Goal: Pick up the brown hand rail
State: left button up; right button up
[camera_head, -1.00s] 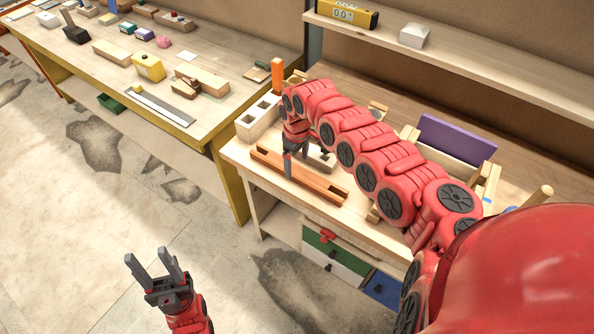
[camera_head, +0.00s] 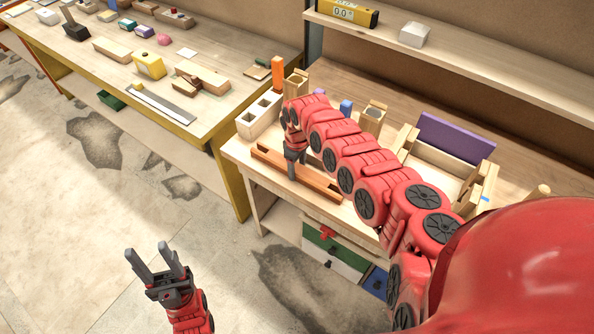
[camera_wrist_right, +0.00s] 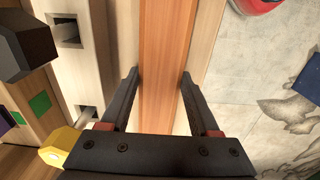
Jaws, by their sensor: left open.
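The brown hand rail (camera_head: 322,184) is a long reddish-brown bar lying along the front of the right workbench. My right gripper (camera_head: 292,171) points down over its middle. In the right wrist view the rail (camera_wrist_right: 167,50) runs between the two spread fingers of my right gripper (camera_wrist_right: 160,76), one finger along each side. The fingertips are very close to the rail's sides, and I cannot tell whether they touch. My left gripper (camera_head: 148,248) is open and empty, over the floor away from the benches.
A pale block with square holes (camera_head: 260,114) stands behind the rail's left end. Wooden posts and a purple board (camera_head: 455,137) stand further back and right. Drawers (camera_head: 335,248) are under the bench. Another bench (camera_head: 190,125) holds several blocks at left.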

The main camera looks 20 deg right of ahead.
grip_shut()
